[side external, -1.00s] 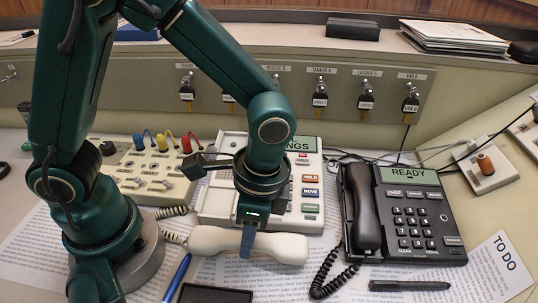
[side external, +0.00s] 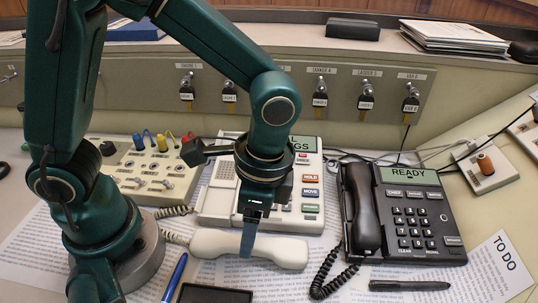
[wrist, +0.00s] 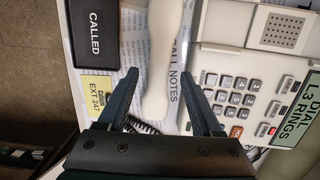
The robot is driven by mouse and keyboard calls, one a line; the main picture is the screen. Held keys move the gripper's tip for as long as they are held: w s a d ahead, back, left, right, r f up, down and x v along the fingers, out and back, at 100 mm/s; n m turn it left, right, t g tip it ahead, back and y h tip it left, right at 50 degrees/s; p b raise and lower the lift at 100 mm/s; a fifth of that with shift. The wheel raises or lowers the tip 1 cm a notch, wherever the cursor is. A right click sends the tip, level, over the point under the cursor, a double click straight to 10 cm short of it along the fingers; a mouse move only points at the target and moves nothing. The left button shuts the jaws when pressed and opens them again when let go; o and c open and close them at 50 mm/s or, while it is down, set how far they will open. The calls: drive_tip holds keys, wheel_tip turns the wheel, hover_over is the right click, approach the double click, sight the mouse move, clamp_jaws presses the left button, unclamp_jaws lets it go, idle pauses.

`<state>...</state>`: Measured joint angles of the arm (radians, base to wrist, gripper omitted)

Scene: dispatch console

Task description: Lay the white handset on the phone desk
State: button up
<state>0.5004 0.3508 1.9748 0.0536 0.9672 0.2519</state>
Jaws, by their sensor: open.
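The white handset (side external: 275,249) lies across the printed paper in front of the white desk phone (side external: 218,205) in the side view. Its coiled cord runs off to the left. My gripper (side external: 249,246) points down over the middle of the handset, with one finger showing in front of it. In the wrist view, my gripper (wrist: 161,73) is open, with the handset's handle (wrist: 160,75) between the two spread fingers. A gap shows on each side of the handle. The desk (side external: 70,282) is largely covered by the paper around the handset.
A black phone (side external: 410,215) with its own handset stands to the right. A blue pen (side external: 176,275) and a dark pad (side external: 215,293) lie in front. A switch box (side external: 150,172) is at left. A black pen (side external: 410,285) lies at front right.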

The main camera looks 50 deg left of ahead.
sight(261, 242)
wheel_tip(261, 242, up, 9)
drive_tip(key=w+d, duration=0.1)
drive_tip(key=s+a+r+n+t+h, duration=0.1)
drive_tip(key=s+a+n+t, duration=0.2)
drive_tip(key=a+n+t, duration=0.3)
drive_tip(key=a+n, duration=0.3)
drive_tip(key=a, duration=0.1)
drive_tip(key=shift+s+a+r+t, duration=0.15)
drive_tip(key=shift+a+r+t, duration=0.1)
drive_tip(key=shift+t, duration=0.15)
